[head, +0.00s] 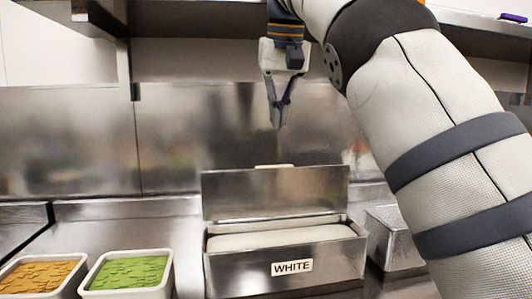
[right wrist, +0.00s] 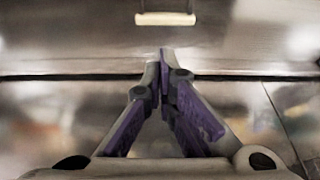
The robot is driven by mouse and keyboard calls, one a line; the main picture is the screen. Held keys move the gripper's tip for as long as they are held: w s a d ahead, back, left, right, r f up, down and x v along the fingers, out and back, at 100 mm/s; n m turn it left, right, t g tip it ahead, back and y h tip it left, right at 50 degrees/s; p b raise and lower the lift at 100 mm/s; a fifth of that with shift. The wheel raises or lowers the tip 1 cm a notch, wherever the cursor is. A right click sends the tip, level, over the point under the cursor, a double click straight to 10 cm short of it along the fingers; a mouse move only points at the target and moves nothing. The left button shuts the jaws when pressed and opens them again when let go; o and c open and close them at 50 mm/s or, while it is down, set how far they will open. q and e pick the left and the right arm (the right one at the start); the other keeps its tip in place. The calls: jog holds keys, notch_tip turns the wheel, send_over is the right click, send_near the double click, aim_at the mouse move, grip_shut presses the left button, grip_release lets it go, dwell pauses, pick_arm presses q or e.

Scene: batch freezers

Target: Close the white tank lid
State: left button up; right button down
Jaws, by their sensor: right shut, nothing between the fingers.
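The white tank (head: 290,267) is a steel box labelled WHITE in the lower middle of the head view, with pale contents visible inside. Its lid (head: 275,193) stands raised, about upright, at the tank's back edge. A pale handle (head: 274,166) shows at the lid's upper edge; a pale handle bar also shows at the top of the right wrist view (right wrist: 165,18). My right gripper (head: 277,125) points down above the lid, apart from it in the picture. Its fingers are shut and empty, and their tips meet in the right wrist view (right wrist: 163,55). My left gripper is not in view.
Open tubs with orange (head: 40,275) and green (head: 129,272) contents stand at the lower left. A steel container (head: 392,240) stands right of the tank, partly behind my right arm. A steel back wall (head: 180,140) and an overhead shelf (head: 195,20) bound the space.

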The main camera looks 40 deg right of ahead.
jog(key=x, duration=0.9)
jog(key=shift+f+p, duration=0.3)
